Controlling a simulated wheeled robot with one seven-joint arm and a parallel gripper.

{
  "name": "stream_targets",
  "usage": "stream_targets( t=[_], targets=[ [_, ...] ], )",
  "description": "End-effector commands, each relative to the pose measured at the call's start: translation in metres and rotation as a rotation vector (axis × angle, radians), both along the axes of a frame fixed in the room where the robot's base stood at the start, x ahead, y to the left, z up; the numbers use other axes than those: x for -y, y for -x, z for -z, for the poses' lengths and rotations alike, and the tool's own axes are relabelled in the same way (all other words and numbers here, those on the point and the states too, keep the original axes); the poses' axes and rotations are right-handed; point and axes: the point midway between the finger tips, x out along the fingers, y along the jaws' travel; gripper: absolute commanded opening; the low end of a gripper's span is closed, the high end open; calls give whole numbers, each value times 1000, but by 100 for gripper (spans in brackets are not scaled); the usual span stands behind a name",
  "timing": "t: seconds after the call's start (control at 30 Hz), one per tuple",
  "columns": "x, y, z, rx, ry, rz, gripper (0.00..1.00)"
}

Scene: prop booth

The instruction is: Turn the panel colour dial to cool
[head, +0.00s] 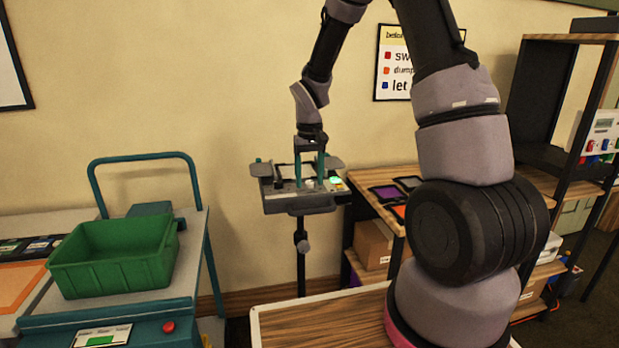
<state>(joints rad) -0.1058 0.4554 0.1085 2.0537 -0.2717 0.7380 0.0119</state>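The panel (297,206) is a grey box on a thin black stand near the wall, in the middle of the head view. A small pale knob (309,184), which may be the colour dial, shows on its top face. A lit green spot and small coloured parts sit at the panel's right side. My gripper (310,184) points straight down over the panel, its two fingers spread apart. The knob appears between or just behind the fingertips; I cannot tell whether they touch it. The dial's marks and its setting are too small to read.
A green bin (115,262) stands on a teal cart (203,265) at the left. A wooden shelf unit (370,200) with flat coloured pieces and a cardboard box (372,245) stands right of the panel. A poster (392,62) hangs behind my arm.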

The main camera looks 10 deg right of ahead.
Motion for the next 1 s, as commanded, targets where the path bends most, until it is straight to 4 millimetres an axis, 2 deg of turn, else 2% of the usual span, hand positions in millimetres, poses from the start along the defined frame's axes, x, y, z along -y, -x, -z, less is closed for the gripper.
stream_targets(
  t=[0.17, 0.27, 0.5, 0.7, 1.0],
  targets=[
    [0, -1, -7, 2, 0, 0, 64],
    [0, -1, -23, 4, 0, -1, 64],
    [0, -1, -72, 4, -1, 1, 64],
    [0, 0, -100, 2, 0, 0, 64],
    [0, 0, -108, 0, 0, 0, 64]
  ],
)
